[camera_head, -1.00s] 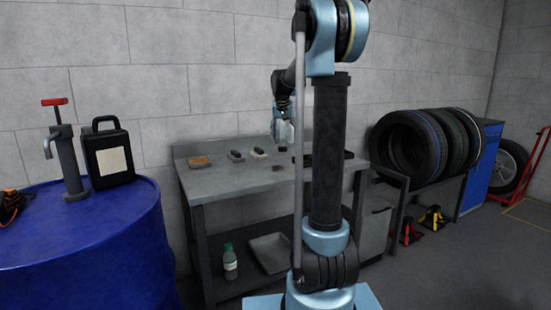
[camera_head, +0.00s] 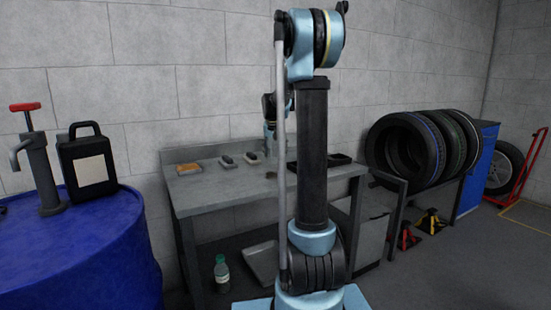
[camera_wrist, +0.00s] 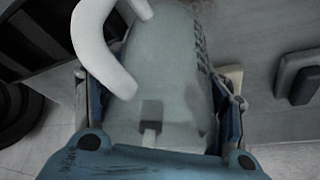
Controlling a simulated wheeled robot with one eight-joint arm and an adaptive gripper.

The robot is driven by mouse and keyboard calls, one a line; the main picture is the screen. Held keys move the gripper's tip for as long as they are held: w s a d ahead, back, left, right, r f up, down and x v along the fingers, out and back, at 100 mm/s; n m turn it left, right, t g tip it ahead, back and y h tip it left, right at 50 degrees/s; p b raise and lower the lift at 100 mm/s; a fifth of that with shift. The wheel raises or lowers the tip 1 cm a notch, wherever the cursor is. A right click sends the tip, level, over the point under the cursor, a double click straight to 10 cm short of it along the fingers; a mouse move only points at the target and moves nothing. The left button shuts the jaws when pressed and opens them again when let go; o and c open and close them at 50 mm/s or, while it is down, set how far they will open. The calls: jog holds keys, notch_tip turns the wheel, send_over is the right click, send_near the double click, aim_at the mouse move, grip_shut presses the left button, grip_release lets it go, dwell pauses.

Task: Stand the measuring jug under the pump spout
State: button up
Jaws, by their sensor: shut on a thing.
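The measuring jug (camera_wrist: 168,70) is pale and translucent, with a white curved handle on its left and dark markings on its right side. It fills the middle of the wrist view. My gripper (camera_wrist: 158,95) is shut on it, with a blue finger on each side. In the head view my gripper (camera_head: 271,135) is above the bench, partly behind my arm, and the jug cannot be made out clearly. The pump (camera_head: 41,172), with a red handle and a grey spout pointing left, stands upright on the blue drum (camera_head: 75,245) at the far left, well apart from my gripper.
A black canister (camera_head: 89,165) stands on the drum, just right of the pump. The grey workbench (camera_head: 215,198) holds small items and a dark tray. A bottle (camera_head: 221,274) is on its lower shelf. Tyres (camera_head: 425,145) sit on a rack at right.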

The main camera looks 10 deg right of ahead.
aim_at(275, 157)
jog(key=shift+f, duration=1.75)
jog(key=shift+f, duration=0.15)
jog(key=o, duration=1.3)
jog(key=shift+o, duration=0.2)
